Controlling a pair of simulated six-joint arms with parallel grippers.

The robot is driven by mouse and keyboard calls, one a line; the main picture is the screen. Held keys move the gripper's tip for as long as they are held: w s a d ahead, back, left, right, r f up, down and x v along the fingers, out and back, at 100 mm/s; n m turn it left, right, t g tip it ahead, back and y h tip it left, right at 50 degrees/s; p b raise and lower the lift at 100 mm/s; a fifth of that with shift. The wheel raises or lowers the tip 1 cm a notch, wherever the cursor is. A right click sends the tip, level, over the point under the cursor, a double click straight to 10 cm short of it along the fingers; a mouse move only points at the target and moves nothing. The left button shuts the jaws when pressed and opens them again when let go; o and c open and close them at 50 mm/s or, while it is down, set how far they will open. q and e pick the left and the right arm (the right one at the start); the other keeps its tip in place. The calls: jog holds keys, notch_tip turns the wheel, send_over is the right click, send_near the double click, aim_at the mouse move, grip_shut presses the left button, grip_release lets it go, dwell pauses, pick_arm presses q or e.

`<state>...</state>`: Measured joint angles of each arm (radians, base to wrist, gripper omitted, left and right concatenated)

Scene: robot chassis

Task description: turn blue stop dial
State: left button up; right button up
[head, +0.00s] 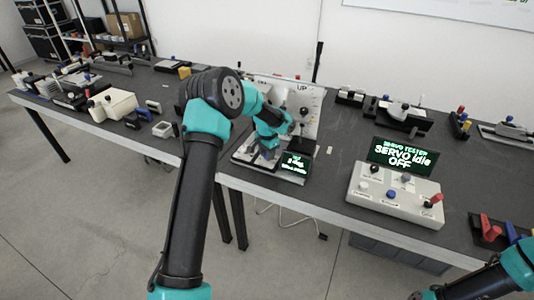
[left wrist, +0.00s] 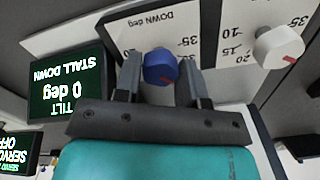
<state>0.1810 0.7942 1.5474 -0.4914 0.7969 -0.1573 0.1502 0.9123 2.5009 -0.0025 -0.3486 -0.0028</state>
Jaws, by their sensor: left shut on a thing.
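The blue stop dial (left wrist: 160,66) sits on a white panel marked "DOWN deg" with a number scale, seen in the left wrist view. My left gripper (left wrist: 160,78) has one grey finger on each side of the dial and is shut on it. In the head view my left gripper (head: 268,148) reaches down to the test stand (head: 242,158), and the blue dial is hidden there. A small screen (left wrist: 68,83) beside the dial reads "TILT 0 deg STALL DOWN".
A servo tester box (head: 395,194) reading "SERVO idle OFF" stands to the right on the dark table (head: 330,185). Several other devices line the table's back and left.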

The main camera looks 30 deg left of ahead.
pick_arm(q)
jog(key=shift+n, duration=1.9)
jog(key=o, duration=0.9)
notch_tip(320, 180, up, 17)
jog(key=shift+r, duration=0.2)
jog(key=shift+f, duration=0.1)
